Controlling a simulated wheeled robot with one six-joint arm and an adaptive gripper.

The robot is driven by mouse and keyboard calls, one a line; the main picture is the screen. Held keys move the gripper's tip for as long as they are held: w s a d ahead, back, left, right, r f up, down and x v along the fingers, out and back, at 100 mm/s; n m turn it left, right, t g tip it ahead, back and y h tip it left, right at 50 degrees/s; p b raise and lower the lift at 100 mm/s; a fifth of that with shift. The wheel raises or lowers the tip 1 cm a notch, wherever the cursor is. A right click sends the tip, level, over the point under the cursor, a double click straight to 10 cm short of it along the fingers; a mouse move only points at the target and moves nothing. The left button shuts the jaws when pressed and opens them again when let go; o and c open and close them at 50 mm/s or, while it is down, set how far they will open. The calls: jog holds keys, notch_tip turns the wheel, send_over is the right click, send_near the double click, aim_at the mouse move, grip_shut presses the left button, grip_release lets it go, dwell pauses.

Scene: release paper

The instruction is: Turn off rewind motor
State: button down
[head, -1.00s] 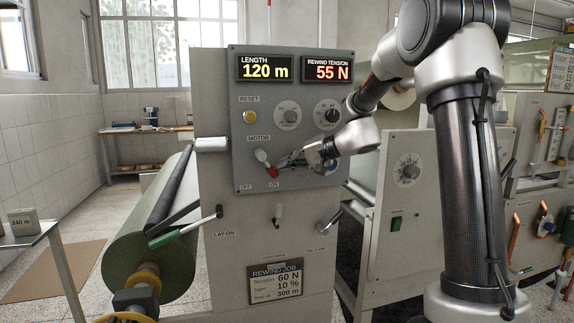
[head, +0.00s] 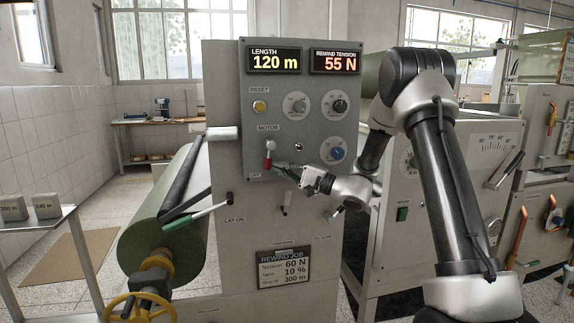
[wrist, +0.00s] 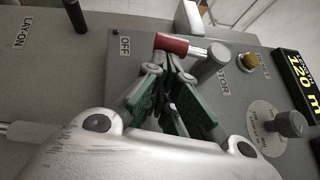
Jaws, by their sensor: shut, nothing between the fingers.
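The motor lever has a red handle (head: 267,163) below a pale pivot on the grey control panel (head: 255,130), under the MOTOR label. The handle points down and slightly left, toward the OFF label (head: 255,175); the ON label is hidden. In the wrist view the red handle (wrist: 172,44) lies near the OFF label (wrist: 124,46). My gripper (head: 282,168) is shut and empty, just right of the handle. In the wrist view its green-padded fingertips (wrist: 170,72) are close beside the lever; I cannot tell if they touch it.
A yellow reset button (head: 259,106) and several dials, one blue (head: 336,151), share the panel. The displays read 120 m and 55 N.

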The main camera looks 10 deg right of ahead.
jog(key=shift+a+f, duration=0.15)
jog(key=shift+a, duration=0.55)
jog(key=shift+a+f, duration=0.15)
jog(key=shift+a, duration=0.65)
